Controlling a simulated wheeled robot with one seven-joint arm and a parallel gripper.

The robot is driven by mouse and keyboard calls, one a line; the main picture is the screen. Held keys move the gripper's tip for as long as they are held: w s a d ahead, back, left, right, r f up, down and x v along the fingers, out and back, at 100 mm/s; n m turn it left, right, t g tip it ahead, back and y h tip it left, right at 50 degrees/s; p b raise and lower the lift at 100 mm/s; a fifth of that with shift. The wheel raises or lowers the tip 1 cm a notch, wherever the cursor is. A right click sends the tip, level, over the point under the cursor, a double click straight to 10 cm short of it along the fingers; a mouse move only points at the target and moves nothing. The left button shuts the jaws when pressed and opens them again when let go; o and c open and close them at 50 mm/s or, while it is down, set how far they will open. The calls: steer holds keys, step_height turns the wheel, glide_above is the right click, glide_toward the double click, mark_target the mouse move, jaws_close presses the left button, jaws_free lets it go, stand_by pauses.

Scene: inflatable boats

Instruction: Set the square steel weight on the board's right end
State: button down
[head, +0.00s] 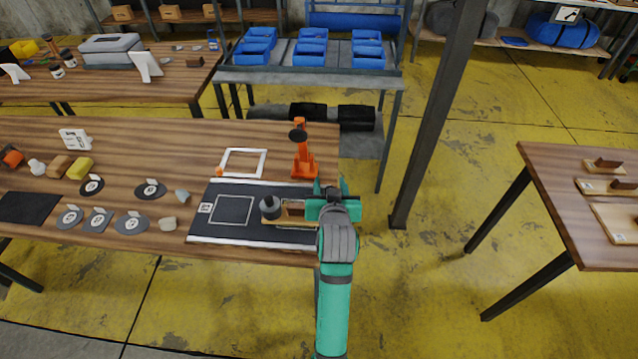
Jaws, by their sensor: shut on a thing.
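My gripper (326,205) is at the right edge of the black mat (205,228), over the right end of a small wooden board (290,221). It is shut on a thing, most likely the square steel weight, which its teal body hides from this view. A dark round weight with a knob (270,207) stands at the board's left end. A brown wooden part (293,208) shows between that weight and my gripper. The board's right end is hidden, so I cannot tell whether the held thing touches it.
An orange stand (303,155) rises just behind my gripper. A white square frame (243,163) lies behind the mat. Several grey discs, stones and blocks lie to the left on the wooden table (200,133). A dark steel post (435,120) stands to the right.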

steer(key=shift+w+d+f, duration=0.25)
steer(key=shift+f, duration=0.65)
steer(key=shift+w+d+f, duration=0.2)
steer(key=shift+w+f, duration=0.1)
steer(key=shift+f, duration=0.55)
steer(key=shift+w+d+f, duration=0.25)
steer(key=shift+f, duration=0.65)
steer(key=shift+f, duration=0.5)
steer(key=c, duration=0.9)
jaws_free()
steer(key=shift+f, duration=0.1)
steer(key=shift+c, duration=0.2)
